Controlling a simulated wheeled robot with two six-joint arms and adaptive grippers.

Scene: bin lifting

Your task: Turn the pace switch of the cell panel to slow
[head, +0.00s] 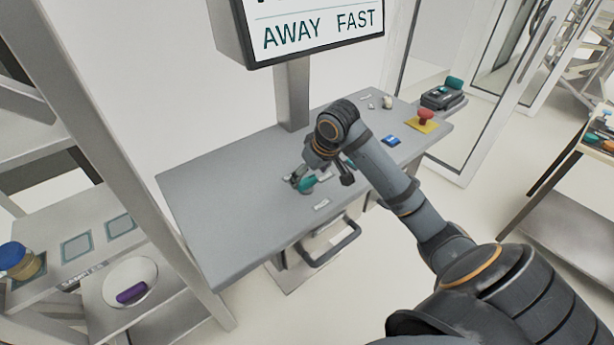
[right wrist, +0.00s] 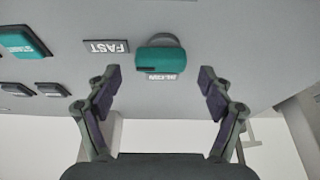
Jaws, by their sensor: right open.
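The pace switch is a teal knob (head: 306,185) on the grey cell panel (head: 225,190). In the right wrist view the knob (right wrist: 162,60) lies crosswise between my fingertips. A FAST label (right wrist: 104,47) is on its left, and a partly hidden label (right wrist: 161,77) is just below it, both upside down. My right gripper (head: 315,178) is at the knob in the head view. In the right wrist view the gripper (right wrist: 160,77) is open, with a finger on each side and gaps to the knob. My left gripper is out of view.
A teal button (right wrist: 22,42) and small dark buttons are left in the right wrist view. A blue button (head: 391,140) and a red mushroom button (head: 426,118) sit farther right on the panel. A post (head: 292,95) rises behind it, and a handle (head: 330,245) projects in front.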

